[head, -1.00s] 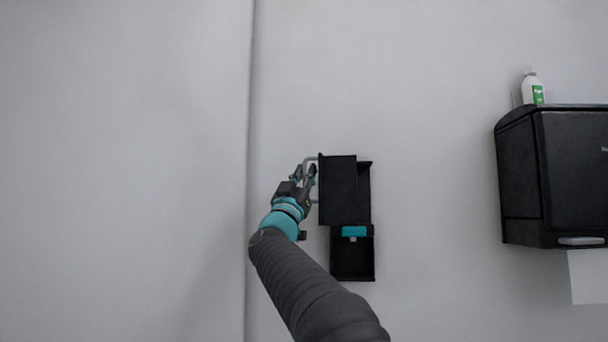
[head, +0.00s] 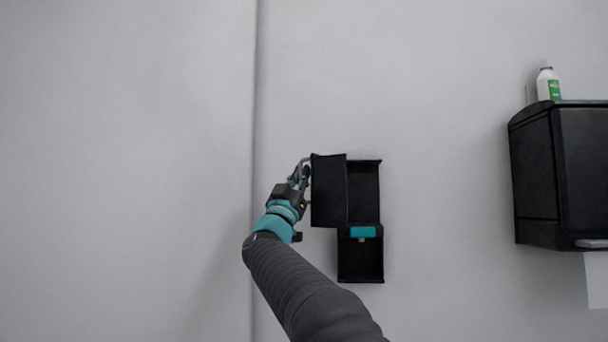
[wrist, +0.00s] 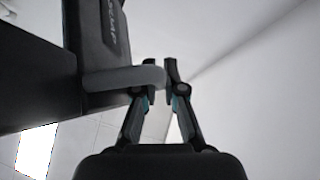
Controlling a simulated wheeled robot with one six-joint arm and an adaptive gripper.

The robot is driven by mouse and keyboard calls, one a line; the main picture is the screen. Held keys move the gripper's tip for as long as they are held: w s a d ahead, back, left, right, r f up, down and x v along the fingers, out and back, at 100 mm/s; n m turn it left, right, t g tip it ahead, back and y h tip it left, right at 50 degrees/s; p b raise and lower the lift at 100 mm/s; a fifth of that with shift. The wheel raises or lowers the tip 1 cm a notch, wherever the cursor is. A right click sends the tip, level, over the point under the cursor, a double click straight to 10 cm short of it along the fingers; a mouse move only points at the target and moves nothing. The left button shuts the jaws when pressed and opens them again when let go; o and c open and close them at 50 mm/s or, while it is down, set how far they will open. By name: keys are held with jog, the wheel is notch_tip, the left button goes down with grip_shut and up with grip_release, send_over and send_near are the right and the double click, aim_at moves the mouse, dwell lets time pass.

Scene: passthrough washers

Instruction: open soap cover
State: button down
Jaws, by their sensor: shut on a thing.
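The black soap cover (head: 328,191) stands swung partly open to the left of the black soap dispenser body (head: 365,192) on the wall. Part of the dispenser's inside shows to the right of the cover. A teal piece (head: 363,231) shows below it, above a lower black compartment (head: 360,262). My gripper (head: 303,172) is at the cover's left edge, shut on the cover's handle. In the wrist view, the grey handle (wrist: 115,79) runs from the dark cover (wrist: 92,35) to the fingertips (wrist: 158,75).
A larger black wall dispenser (head: 565,175) with a pale sheet (head: 598,280) under it hangs at the right. A white bottle with a green label (head: 548,82) stands on top. Bare wall lies left of my gripper.

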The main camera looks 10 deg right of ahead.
jog(key=c, duration=1.5)
grip_release()
jog(key=shift+a, duration=0.3)
jog(key=shift+s+d+f, duration=0.1)
jog(key=shift+d, duration=0.1)
jog(key=v, duration=1.2)
jog(key=shift+n+y, duration=0.4)
